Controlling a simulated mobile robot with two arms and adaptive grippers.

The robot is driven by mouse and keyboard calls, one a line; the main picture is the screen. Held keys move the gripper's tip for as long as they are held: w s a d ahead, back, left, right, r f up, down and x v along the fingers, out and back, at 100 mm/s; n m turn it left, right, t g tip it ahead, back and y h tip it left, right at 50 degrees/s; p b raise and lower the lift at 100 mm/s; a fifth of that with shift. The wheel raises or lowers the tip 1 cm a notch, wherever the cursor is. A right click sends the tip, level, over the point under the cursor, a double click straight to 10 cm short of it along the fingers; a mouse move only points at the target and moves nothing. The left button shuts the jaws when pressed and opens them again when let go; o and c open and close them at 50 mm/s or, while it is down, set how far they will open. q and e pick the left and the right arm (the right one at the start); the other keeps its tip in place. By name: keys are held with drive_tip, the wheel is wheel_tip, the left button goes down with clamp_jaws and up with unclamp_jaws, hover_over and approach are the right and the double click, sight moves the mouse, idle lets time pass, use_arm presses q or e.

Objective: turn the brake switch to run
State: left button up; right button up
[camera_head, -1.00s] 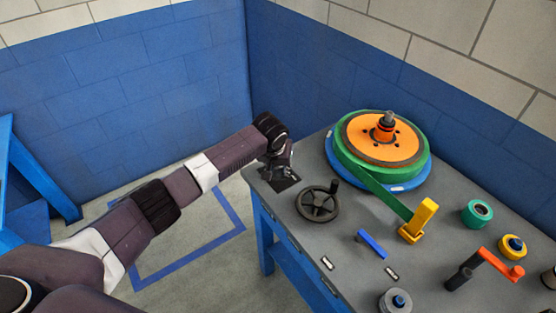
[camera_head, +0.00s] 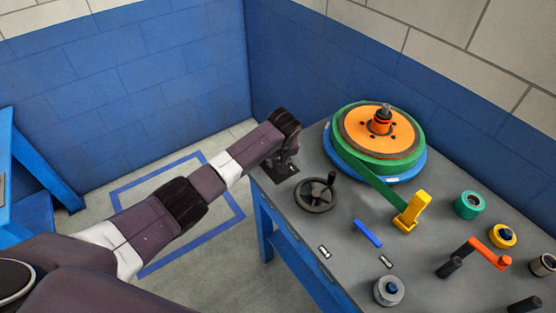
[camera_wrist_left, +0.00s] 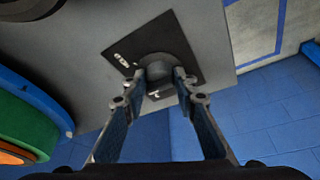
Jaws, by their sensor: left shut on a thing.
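The brake switch is a round grey knob (camera_wrist_left: 157,66) on a black plate (camera_wrist_left: 178,35) at the grey bench's corner. The plate also shows in the head view (camera_head: 285,178), beneath my gripper. My left gripper (camera_head: 287,163) is over the plate. In the left wrist view its two fingertips (camera_wrist_left: 159,76) are closed on the knob, one on each side. White markings show on the plate, too small to read. The knob's exact turn position is hard to tell. My right gripper is in neither view.
A black handwheel (camera_head: 316,195) stands close to the switch. Behind it is a green and orange reel (camera_head: 378,135) with a strap to a yellow lever (camera_head: 411,212). A blue bar (camera_head: 368,233), a grey knob (camera_head: 388,291) and a red crank (camera_head: 488,252) are farther right.

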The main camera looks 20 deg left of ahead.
use_arm(q)
drive_tip(key=shift+w, duration=0.1)
drive_tip(key=o, duration=1.1)
drive_tip(key=v, duration=1.2)
